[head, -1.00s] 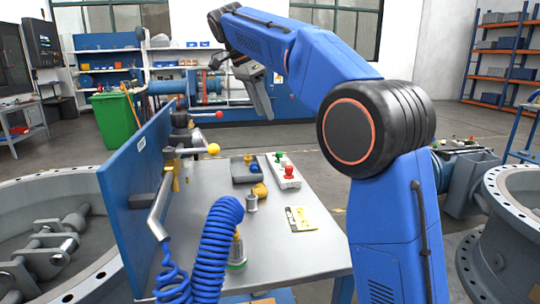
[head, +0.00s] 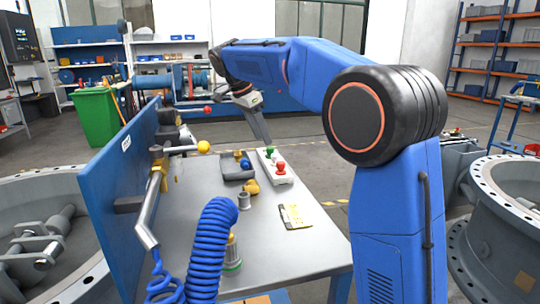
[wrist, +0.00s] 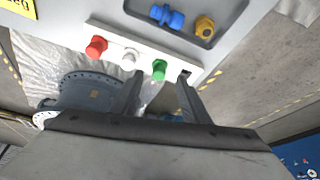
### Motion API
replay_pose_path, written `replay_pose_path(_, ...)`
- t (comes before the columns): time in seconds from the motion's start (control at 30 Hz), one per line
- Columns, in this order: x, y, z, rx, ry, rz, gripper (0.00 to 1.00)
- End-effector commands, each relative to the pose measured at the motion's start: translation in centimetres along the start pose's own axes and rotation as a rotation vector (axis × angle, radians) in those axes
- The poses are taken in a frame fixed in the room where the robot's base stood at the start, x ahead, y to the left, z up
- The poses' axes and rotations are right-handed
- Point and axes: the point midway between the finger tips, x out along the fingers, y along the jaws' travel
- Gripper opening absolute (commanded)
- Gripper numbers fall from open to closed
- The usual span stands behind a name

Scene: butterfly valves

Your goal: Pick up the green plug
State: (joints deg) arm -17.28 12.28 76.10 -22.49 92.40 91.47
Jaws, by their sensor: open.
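The green plug (head: 270,151) stands in a white rack (head: 284,177) on the grey table, at the end nearest my gripper. In the wrist view the green plug (wrist: 160,69) appears just beyond the gap between my fingertips. A white plug (wrist: 129,58) and a red plug (wrist: 96,46) stand beside it in the rack. My gripper (wrist: 159,83) is open and empty, a finger to either side of the green plug's line. In the head view my gripper (head: 264,139) hangs just above and behind the rack's far end. The exact gap to the plug is unclear.
A grey tray (wrist: 227,18) beside the rack holds a blue fitting (wrist: 167,16) and a yellow fitting (wrist: 204,27). A blue panel (head: 118,190) with valve handles stands along the table's left side. A blue coiled hose (head: 208,255) rises in front.

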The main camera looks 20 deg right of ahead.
Motion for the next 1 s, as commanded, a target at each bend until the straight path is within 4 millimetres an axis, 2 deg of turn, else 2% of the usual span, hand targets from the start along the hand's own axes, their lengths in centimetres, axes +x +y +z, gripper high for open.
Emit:
replay_pose_path(0.17, 0.9, 0.0, -0.1, 0.000, 0.000, 0.000, 0.42)
replay_pose_path(0.53, 5.3, 0.1, -0.6, 0.000, 0.000, 0.001, 0.42)
replay_pose_path(0.83, 5.7, 0.1, -0.6, 0.000, 0.000, -0.001, 0.42)
replay_pose_path(0.87, 5.7, 0.1, -0.6, 0.000, 0.000, -0.001, 0.37)
replay_pose_path(1.0, 5.7, 0.1, -0.6, 0.000, 0.000, -0.001, 0.04)
